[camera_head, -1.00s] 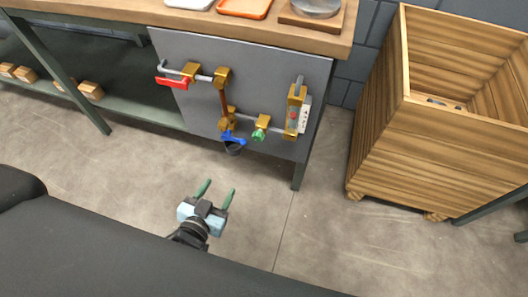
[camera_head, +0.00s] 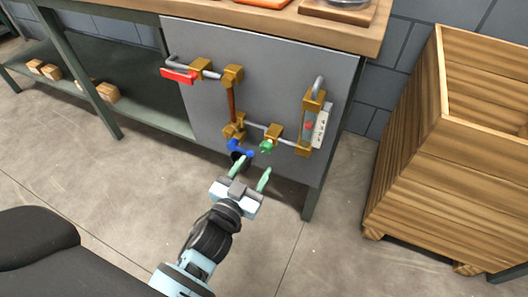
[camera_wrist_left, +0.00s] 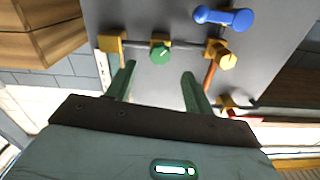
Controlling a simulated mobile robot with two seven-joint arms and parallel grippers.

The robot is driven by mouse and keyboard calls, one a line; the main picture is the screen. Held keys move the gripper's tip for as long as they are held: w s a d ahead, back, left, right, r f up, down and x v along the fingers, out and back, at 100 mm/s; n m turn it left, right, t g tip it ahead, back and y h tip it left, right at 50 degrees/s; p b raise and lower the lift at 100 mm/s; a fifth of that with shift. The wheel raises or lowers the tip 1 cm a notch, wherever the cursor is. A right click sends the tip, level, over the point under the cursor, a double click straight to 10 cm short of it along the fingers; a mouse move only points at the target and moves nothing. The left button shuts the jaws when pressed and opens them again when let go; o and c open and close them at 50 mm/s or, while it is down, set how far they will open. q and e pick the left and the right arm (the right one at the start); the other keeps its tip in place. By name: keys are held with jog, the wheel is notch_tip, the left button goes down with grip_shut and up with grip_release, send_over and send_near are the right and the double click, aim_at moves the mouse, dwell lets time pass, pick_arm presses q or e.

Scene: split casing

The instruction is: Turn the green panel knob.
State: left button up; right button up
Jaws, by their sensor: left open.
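The green panel knob (camera_head: 267,146) sits on a brass fitting low on the grey panel (camera_head: 205,110). It also shows in the left wrist view (camera_wrist_left: 160,53), beyond and between my fingertips, with a pale mark on its face. My left gripper (camera_head: 254,175) is open and empty, its two green fingers pointing at the panel just below the knob, apart from it. In the left wrist view the open left gripper (camera_wrist_left: 158,75) spans the knob's width with room on both sides. My right gripper is not in view.
A blue handle (camera_head: 240,148) is close left of the knob, over a dark cup-like part. A red lever (camera_head: 179,76) is at the panel's upper left. A brass-ended gauge (camera_head: 310,125) is on the right. A wooden crate (camera_head: 415,190) stands right of the bench.

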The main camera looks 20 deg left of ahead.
aim_at(264, 150)
pick_arm(q)
jog(key=w+b, duration=0.1)
jog(key=w, duration=0.4)
jog(key=shift+d+f, duration=0.1)
jog(key=shift+w, duration=0.75)
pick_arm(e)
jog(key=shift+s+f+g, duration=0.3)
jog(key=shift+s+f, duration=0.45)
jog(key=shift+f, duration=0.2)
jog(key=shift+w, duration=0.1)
